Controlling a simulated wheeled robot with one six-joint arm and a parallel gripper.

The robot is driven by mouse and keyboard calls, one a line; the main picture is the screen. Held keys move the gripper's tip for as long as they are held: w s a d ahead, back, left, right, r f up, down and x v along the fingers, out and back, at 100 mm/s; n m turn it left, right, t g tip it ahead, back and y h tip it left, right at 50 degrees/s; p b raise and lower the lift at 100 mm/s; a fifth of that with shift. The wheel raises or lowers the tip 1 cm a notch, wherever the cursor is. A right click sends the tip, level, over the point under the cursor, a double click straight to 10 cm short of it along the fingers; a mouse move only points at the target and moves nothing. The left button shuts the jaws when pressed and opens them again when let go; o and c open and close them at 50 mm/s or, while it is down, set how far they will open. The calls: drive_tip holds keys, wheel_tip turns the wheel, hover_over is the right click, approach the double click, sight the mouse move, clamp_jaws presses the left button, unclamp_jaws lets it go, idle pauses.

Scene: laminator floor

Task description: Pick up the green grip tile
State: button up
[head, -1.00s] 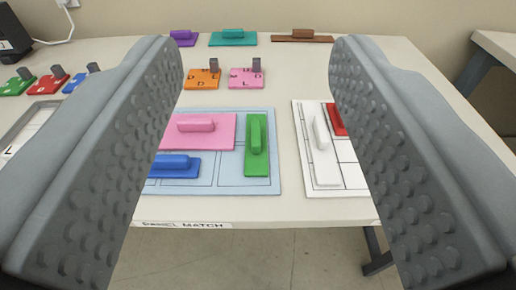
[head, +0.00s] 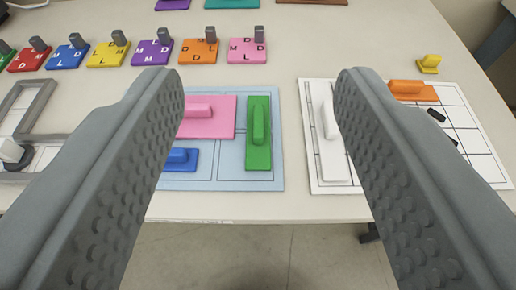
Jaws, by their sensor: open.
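The green grip tile (head: 259,140) is an upright green rectangle with a raised green grip bar along its middle. It lies on the right part of the light blue board (head: 235,180), to the right of a pink tile and a blue tile. My gripper (head: 260,85) is open and empty. Its two grey, studded fingers stand wide apart at the left and right of the picture, with the green tile between them in the view. The fingers look nearer to the camera than the tile and do not touch it.
A pink tile (head: 212,122) and a blue tile (head: 180,160) share the blue board. A white board (head: 472,140) at right carries a white tile (head: 331,155) and an orange tile (head: 412,92). Lettered blocks line the back. Bare table separates the boards.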

drive_tip(key=w+f+g, duration=0.4)
drive_tip(key=w+g, duration=0.2)
drive_tip(key=w, duration=0.4)
drive_tip(key=g, duration=0.9)
hover_over(258, 119)
wheel_tip(258, 119, down, 6)
drive_tip(key=f, duration=1.2)
drive_tip(key=shift+w+a, duration=0.1)
drive_tip(key=shift+w, duration=0.1)
drive_tip(key=shift+s+f, duration=0.2)
drive_tip(key=shift+f, duration=2.35)
drive_tip(key=c, duration=1.1)
